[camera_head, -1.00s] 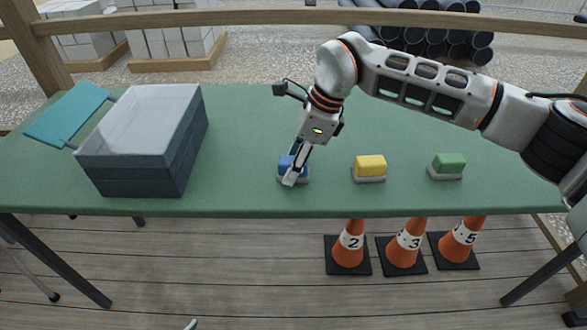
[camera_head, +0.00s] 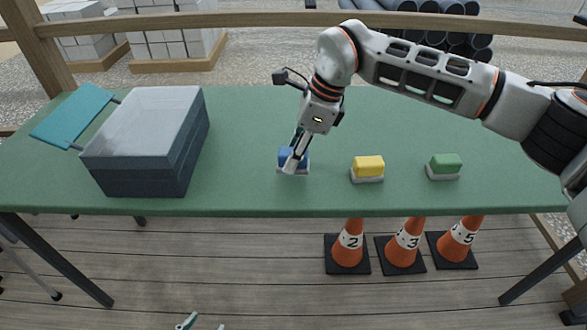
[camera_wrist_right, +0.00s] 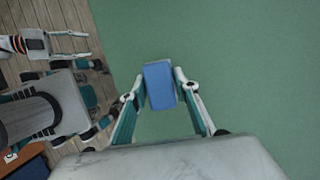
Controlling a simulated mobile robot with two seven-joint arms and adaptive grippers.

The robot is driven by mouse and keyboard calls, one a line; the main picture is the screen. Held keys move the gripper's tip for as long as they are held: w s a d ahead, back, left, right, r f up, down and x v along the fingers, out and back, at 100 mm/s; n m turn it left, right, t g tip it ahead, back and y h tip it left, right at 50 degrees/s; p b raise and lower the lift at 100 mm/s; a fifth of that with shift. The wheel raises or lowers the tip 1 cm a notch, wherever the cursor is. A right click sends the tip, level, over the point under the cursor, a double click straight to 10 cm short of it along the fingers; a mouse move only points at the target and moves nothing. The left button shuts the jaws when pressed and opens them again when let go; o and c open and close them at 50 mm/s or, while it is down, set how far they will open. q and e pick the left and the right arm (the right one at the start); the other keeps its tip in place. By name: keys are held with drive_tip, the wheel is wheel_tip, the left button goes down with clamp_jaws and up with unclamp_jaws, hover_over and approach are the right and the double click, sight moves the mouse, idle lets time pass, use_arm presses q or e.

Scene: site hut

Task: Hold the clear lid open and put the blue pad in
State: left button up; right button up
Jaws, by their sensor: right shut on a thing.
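The blue pad (camera_head: 287,155), with a pale grey underside, is between the fingers of my right gripper (camera_head: 295,160), which is shut on it. The right wrist view shows the blue pad (camera_wrist_right: 160,85) between both fingertips, over green tabletop. Its gap above the table is too small to judge. The dark grey box (camera_head: 140,176) stands on the left of the table. Its clear lid (camera_head: 155,118) lies shut across the top. A teal plate (camera_head: 72,115) sticks out from its left side. My left gripper (camera_head: 203,324) shows only its parted fingertips at the bottom edge.
A yellow pad (camera_head: 369,164) and a green pad (camera_head: 445,162) on grey bases are to the right on the green table (camera_head: 250,120). The table between box and blue pad is clear. Numbered orange cones (camera_head: 348,248) stand on the floor beyond the front edge.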

wheel_tip(320, 180, up, 9)
drive_tip(key=p, duration=0.3)
drive_tip(key=shift+r, duration=0.2)
use_arm(q)
wheel_tip(320, 180, up, 6)
drive_tip(key=w+t, duration=0.1)
drive_tip(key=w, duration=0.1)
drive_tip(key=shift+w+r, duration=0.2)
drive_tip(key=shift+w, duration=0.15)
use_arm(e)
drive_tip(key=shift+f, duration=0.1)
